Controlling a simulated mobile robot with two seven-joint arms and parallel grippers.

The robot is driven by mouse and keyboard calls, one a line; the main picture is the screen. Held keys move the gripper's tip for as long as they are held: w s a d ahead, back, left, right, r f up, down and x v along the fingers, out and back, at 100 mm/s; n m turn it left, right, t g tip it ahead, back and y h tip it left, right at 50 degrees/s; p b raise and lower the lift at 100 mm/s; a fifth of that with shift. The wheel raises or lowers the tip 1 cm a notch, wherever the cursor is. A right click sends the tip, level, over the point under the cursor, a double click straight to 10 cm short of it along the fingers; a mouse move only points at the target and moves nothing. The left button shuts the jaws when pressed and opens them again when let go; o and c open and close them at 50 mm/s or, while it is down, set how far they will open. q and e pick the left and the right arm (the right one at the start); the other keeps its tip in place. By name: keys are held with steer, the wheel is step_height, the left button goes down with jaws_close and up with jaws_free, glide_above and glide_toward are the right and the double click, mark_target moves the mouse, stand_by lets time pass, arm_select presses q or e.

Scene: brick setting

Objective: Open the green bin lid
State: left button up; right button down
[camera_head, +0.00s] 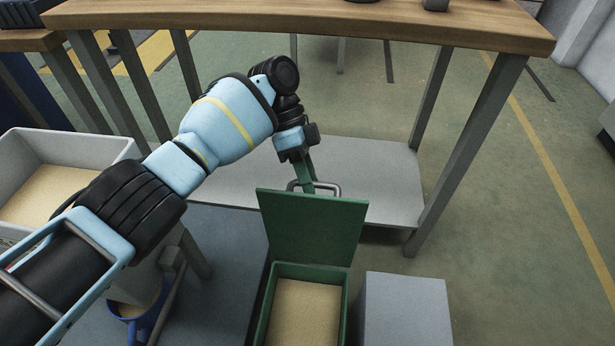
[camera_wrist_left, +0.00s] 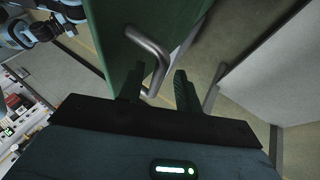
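The green bin (camera_head: 262,312) stands low in front of the bench, and its sandy-coloured inside shows. Its green lid (camera_head: 312,228) is raised and stands steeply up at the bin's far edge. A bent grey metal handle (camera_head: 331,188) shows at the lid's top, on its far side. My left gripper (camera_head: 308,175) is behind the lid's top edge at the handle. In the left wrist view the two fingers (camera_wrist_left: 158,85) are apart, with an end of the handle (camera_wrist_left: 158,58) between or just ahead of them; contact is unclear. The lid (camera_wrist_left: 150,25) is beside the left finger. My right gripper is not in view.
A grey box (camera_head: 405,312) stands close to the bin's right. A pale bin (camera_head: 70,150) with a sandy inside is at the left, and a blue container (camera_head: 128,325) is at the lower left. The wooden bench (camera_head: 300,22) and its grey lower shelf (camera_head: 385,175) are behind. Floor at right is clear.

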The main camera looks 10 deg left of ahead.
arm_select(q)
steer(key=b+v, duration=0.1)
steer(key=v, duration=0.6)
steer(key=shift+r, duration=0.2)
steer(key=shift+a, duration=0.15)
